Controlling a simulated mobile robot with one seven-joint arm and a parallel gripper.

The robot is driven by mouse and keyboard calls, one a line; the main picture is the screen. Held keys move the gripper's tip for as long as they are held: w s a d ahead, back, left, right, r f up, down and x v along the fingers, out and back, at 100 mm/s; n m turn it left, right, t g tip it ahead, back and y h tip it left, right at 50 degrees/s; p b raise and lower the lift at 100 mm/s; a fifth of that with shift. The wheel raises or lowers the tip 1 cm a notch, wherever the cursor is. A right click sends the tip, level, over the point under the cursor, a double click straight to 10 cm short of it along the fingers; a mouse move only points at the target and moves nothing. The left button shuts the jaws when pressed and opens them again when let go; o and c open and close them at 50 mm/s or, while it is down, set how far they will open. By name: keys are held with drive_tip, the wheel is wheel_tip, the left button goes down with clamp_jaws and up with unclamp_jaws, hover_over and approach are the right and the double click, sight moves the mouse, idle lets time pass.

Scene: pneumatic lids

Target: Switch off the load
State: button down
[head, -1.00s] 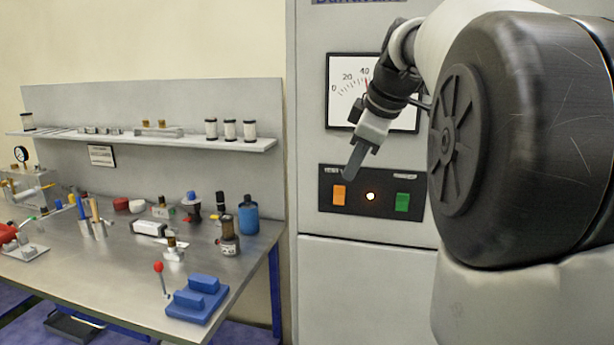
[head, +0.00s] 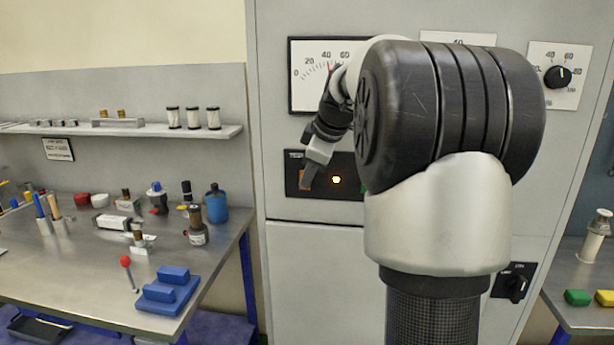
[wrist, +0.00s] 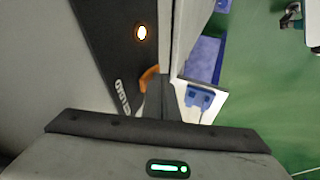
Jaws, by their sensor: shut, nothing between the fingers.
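A black switch panel (head: 323,209) on the grey cabinet carries an orange switch (head: 301,175) on its left and a small glowing lamp (head: 336,180) in the middle. The green switch is almost wholly hidden behind my arm. My gripper (head: 307,183) is shut and empty, its fingertips in front of the orange switch. In the wrist view, the orange switch (wrist: 150,76) sits right at the fingertips (wrist: 165,82), partly covered by them; I cannot tell whether they touch. The lit lamp (wrist: 142,32) is beyond it.
A gauge (head: 306,78) is above the panel. A rotary knob (head: 558,76) is at upper right, and a black rotary switch (head: 515,287) at lower right. A cluttered workbench (head: 75,285) stands left; another bench (head: 560,300) is at right.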

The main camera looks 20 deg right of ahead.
drive_tip(key=shift+w+d+f+t+b, duration=0.15)
drive_tip(key=shift+t+b, duration=0.15)
drive_tip(key=shift+b, duration=0.85)
drive_tip(key=shift+r+p, duration=0.55)
drive_tip(key=shift+r, duration=0.35)
